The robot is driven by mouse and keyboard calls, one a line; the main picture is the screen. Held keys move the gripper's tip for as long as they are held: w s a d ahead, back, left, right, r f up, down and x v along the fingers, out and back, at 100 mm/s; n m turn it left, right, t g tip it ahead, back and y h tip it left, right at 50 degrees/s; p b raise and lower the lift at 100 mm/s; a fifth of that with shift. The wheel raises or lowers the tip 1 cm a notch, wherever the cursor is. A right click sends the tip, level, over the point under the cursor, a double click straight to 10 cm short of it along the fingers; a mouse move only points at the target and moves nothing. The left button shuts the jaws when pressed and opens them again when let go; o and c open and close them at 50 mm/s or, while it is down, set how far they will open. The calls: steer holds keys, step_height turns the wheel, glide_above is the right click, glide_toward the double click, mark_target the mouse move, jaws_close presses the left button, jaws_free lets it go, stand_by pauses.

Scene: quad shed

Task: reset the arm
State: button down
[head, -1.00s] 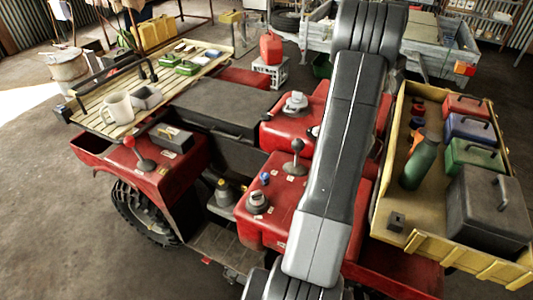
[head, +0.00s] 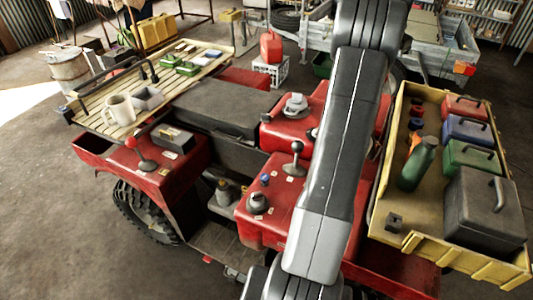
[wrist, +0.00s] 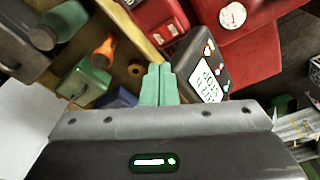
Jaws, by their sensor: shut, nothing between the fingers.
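My gripper (wrist: 158,72) shows in the wrist view as two pale green fingers pressed together, shut and empty. The fingers point over the yellow-edged tray (wrist: 128,22) and a dark unit with a lit display (wrist: 208,78); I cannot tell that they touch anything. My arm rises through the middle of the head view, in front of the red quad (head: 275,205). The gripper itself is out of sight in the head view.
The yellow tray (head: 400,228) at the right holds a green bottle (head: 418,163), a dark case (head: 482,215) and several coloured boxes. A slatted rack (head: 95,122) at the left carries a mug (head: 118,107). Open floor (head: 60,225) lies at the lower left.

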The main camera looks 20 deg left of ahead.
stand_by(0.3)
step_height(320, 180, down, 7)
steer(key=shift+b, duration=1.05)
steer(key=shift+r, duration=0.15)
